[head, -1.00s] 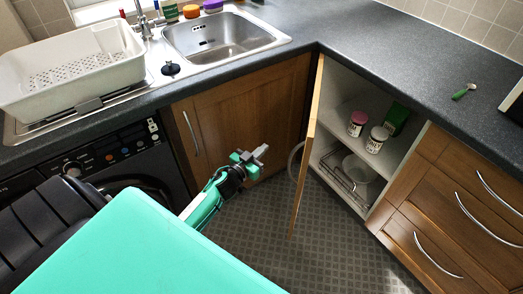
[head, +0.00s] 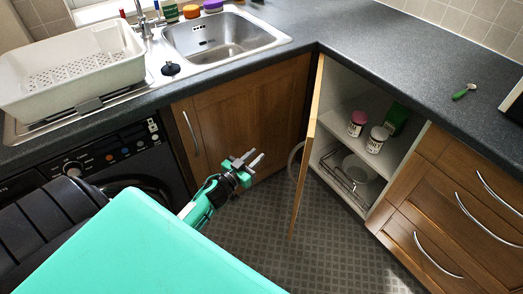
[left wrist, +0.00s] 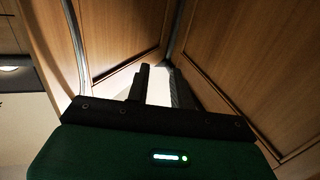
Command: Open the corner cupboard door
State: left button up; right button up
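The corner cupboard door (head: 305,150) is a wooden panel standing well open, seen nearly edge-on in the head view. Its curved handle (head: 293,163) shows on the door's left side. The open cupboard's pale shelf (head: 345,118) is visible to its right. My left gripper (head: 257,158) is left of the door and handle, apart from both. Its two fingers are spread with nothing between them. In the left wrist view the fingers (left wrist: 162,85) point toward where two wooden panels meet; which panel is which I cannot tell. My right gripper is not in view.
Jars (head: 357,122), a green box (head: 397,119) and a wire rack (head: 345,176) are inside the cupboard. The closed sink cupboard (head: 240,112) is behind my left gripper, with drawers (head: 430,215) at right. The patterned floor (head: 265,220) is clear.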

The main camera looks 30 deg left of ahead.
pick_arm(q)
jog(key=s+a, duration=0.1)
jog(key=s, duration=0.8)
jog(key=shift+s, duration=0.4)
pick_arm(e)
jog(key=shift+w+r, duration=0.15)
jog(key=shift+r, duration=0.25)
